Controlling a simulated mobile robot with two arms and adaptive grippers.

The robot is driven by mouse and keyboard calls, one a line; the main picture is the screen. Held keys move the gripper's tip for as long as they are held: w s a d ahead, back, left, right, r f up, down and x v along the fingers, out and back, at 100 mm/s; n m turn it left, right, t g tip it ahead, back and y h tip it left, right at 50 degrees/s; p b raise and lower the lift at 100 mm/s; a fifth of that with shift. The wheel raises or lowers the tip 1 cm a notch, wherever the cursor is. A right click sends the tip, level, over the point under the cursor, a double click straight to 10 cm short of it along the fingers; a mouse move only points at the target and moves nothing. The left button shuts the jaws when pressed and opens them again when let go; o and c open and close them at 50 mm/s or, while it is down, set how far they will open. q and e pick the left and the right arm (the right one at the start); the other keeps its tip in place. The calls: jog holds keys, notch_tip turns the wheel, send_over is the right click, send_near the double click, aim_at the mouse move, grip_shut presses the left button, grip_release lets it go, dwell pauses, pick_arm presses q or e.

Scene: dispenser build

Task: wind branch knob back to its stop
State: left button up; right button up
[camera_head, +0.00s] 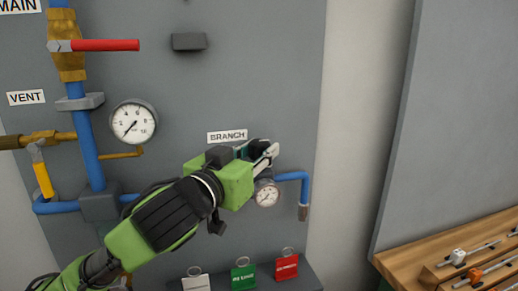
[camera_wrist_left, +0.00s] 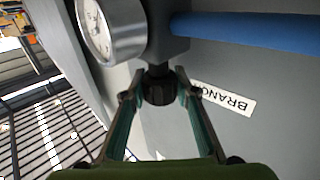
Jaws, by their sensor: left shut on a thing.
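The branch knob (camera_wrist_left: 159,92) is a dark, ribbed knob on the branch fitting. It sits between the fingers of my left gripper (camera_wrist_left: 160,95) in the left wrist view, and the gripper is shut on it. In the head view my left gripper (camera_head: 265,152) reaches to the spot just under the BRANCH label (camera_head: 228,136), and its body hides the knob. The small branch gauge (camera_head: 267,194) is just below the gripper; its round metal case also shows in the left wrist view (camera_wrist_left: 118,30). My right gripper is not in view.
The blue branch pipe (camera_head: 292,177) bends down at the right. The main valve's red lever (camera_head: 105,45), a larger gauge (camera_head: 133,121) and the yellow vent lever (camera_head: 44,180) are at the left. White, green (camera_head: 244,277) and red tags stand on a ledge below. A wooden bench (camera_head: 450,250) is at lower right.

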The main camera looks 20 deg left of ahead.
aim_at(260, 141)
pick_arm(q)
jog(key=shift+f, duration=0.15)
jog(key=o, duration=0.9)
jog(key=shift+c, duration=0.2)
jog(key=shift+r, duration=0.25)
notch_tip(260, 141, up, 10)
jog(key=shift+d+f, duration=0.1)
jog(key=shift+f, duration=0.05)
jog(key=shift+f, duration=0.1)
